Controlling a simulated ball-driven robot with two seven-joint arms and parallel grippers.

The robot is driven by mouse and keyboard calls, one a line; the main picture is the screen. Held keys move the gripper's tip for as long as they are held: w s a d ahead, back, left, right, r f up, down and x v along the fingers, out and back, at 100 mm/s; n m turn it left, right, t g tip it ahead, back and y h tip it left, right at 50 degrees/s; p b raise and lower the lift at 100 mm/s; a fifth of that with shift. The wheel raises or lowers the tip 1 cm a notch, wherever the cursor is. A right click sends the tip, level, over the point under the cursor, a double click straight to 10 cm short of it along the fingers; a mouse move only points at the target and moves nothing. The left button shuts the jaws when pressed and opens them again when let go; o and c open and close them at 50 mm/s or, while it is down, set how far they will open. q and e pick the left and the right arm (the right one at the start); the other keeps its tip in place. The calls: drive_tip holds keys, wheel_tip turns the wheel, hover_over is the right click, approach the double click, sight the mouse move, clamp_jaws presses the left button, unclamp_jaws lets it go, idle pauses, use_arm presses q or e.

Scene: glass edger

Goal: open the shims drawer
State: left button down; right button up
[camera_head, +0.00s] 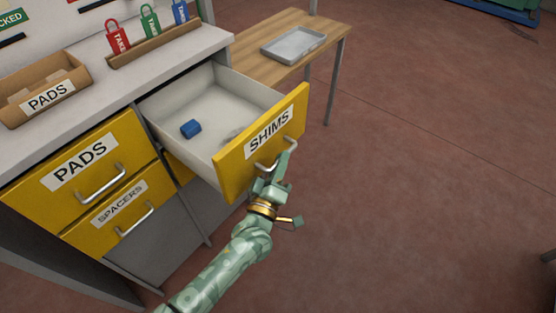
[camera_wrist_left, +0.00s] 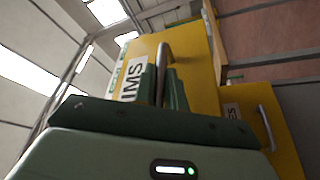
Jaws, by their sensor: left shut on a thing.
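The shims drawer (camera_head: 236,167) has a yellow front with a "SHIMS" label and a silver bar handle. It stands well out of the cabinet, its pale inside showing. A small blue block (camera_head: 191,129) lies in it, and a greyish thing lies partly hidden behind the front panel. My left gripper (camera_head: 276,168) is at the drawer's handle, shut on it. In the left wrist view the handle (camera_wrist_left: 163,58) runs between the two green fingers, in front of the yellow face. My right gripper is in neither view.
The pads drawer (camera_head: 119,144) and spacers drawer (camera_head: 149,188) are shut at the left. A cardboard pads box (camera_head: 17,110) and a rack of coloured tags (camera_head: 160,47) stand on the cabinet top. A wooden table (camera_head: 258,68) with a grey tray (camera_head: 293,43) stands behind. Floor at right is clear.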

use_arm(q)
drive_tip(key=shift+f, duration=0.1)
drive_tip(key=c, duration=1.5)
unclamp_jaws()
drive_tip(key=shift+o, duration=0.2)
drive_tip(key=shift+a, duration=0.1)
drive_tip(key=p+v, duration=0.2)
drive_tip(key=v, duration=1.4)
drive_tip(key=shift+s, duration=0.2)
drive_tip(key=shift+f, duration=0.1)
